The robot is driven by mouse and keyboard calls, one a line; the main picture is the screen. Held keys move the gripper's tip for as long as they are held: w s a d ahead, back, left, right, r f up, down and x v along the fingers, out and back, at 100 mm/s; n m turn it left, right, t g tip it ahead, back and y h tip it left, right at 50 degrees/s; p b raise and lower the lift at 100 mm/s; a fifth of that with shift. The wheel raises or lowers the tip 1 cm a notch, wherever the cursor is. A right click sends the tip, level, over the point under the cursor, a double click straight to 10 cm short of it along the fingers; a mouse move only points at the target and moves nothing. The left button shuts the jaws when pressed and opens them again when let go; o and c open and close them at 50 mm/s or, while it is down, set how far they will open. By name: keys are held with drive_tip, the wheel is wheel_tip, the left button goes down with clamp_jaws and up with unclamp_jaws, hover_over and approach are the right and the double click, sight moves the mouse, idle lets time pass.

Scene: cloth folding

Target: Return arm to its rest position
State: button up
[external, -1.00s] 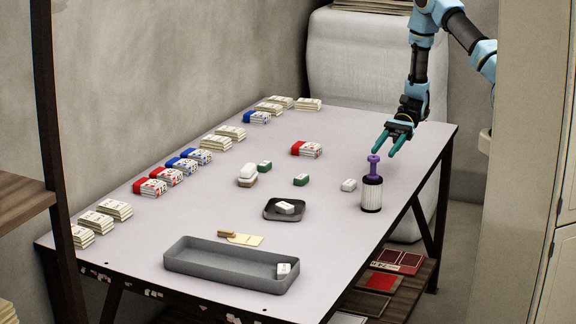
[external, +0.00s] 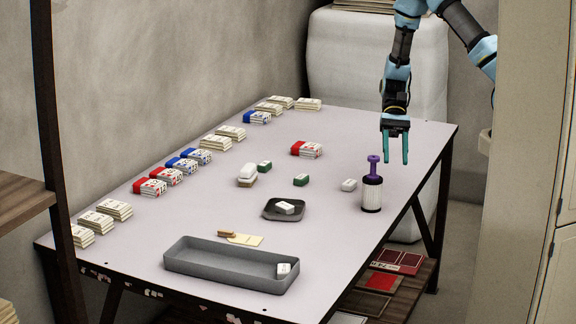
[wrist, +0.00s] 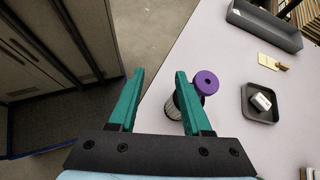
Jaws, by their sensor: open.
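My gripper (external: 395,160) has teal fingers that point down, spread apart and empty, above the right side of the table (external: 330,240). It is behind and a little to the right of a white ribbed cylinder with a purple knob (external: 372,186) in the external view. In the wrist view my gripper (wrist: 155,85) shows both fingers apart with nothing between them. The purple knob (wrist: 207,83) shows just right of the right finger, which hides part of the ribbed body. I cannot tell whether the finger touches it.
A grey tray (external: 190,262) holding a small white block lies at the front. A dark dish (external: 270,212) with a white block sits mid-table. Folded cloth stacks (external: 188,158) line the left edge. A tall cabinet (external: 530,150) stands at the right.

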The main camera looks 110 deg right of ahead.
drive_tip(key=w+a+r+n+g+h, duration=0.1)
drive_tip(key=w+a+r+n+h, duration=0.1)
drive_tip(key=a+n, duration=0.4)
drive_tip(key=w+a+r+n+g+h, duration=0.1)
drive_tip(key=w+a+r+n+h, duration=0.1)
drive_tip(key=a+r+n+h, duration=0.2)
drive_tip(key=w+a+r+n+g+h, duration=0.1)
drive_tip(key=w+a+r+n+h, duration=0.1)
drive_tip(key=a+n, duration=0.6)
drive_tip(key=r+n+h, duration=0.1)
drive_tip(key=n+h, duration=0.1)
drive_tip(key=shift+a+r+n, duration=0.2)
drive_tip(key=shift+a+n, duration=0.1)
drive_tip(key=shift+n, duration=0.1)
